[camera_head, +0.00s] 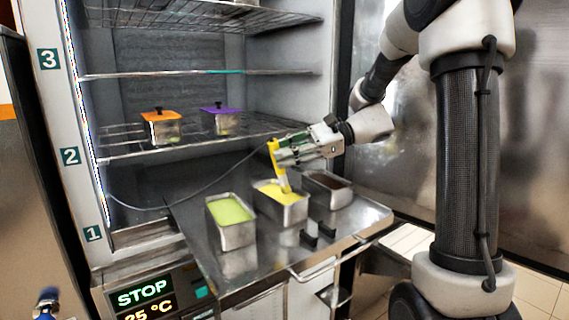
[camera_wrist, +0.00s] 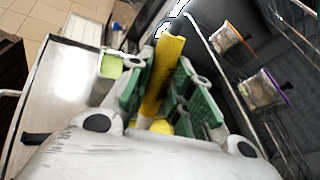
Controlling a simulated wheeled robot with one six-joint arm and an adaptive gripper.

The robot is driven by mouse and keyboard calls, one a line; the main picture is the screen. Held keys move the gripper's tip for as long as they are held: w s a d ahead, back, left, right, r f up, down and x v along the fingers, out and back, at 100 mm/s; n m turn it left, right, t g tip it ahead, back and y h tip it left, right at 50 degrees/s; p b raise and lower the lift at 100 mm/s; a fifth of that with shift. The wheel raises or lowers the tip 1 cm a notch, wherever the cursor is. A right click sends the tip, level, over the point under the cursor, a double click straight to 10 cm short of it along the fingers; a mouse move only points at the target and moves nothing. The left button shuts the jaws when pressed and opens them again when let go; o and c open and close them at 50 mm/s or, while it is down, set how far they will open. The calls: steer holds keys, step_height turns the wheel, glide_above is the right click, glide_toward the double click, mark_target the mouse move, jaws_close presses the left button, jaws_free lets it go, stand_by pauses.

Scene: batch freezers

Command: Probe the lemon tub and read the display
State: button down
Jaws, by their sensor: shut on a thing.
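The lemon tub (camera_head: 283,210) is a steel tub with yellow contents, the middle one of three on the steel shelf. My gripper (camera_head: 279,153) is shut on a yellow probe (camera_head: 275,160) above this tub. The probe slants down, and its lower end meets the yellow contents; how deep it sits I cannot tell. In the wrist view the probe (camera_wrist: 165,70) lies between the green finger pads, and part of the lemon contents (camera_wrist: 160,126) shows below. The display (camera_head: 143,298) reads "STOP" and, below, "25 °C"; its lower edge is cut off.
A green-filled tub (camera_head: 231,222) stands left of the lemon tub and a dark-brown one (camera_head: 328,190) right of it. Orange-lidded (camera_head: 162,127) and purple-lidded (camera_head: 221,119) containers stand on the rack marked 2. A thin cable (camera_head: 190,192) runs from the cabinet's left side toward the probe.

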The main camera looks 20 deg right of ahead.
steer(key=shift+r, duration=2.4)
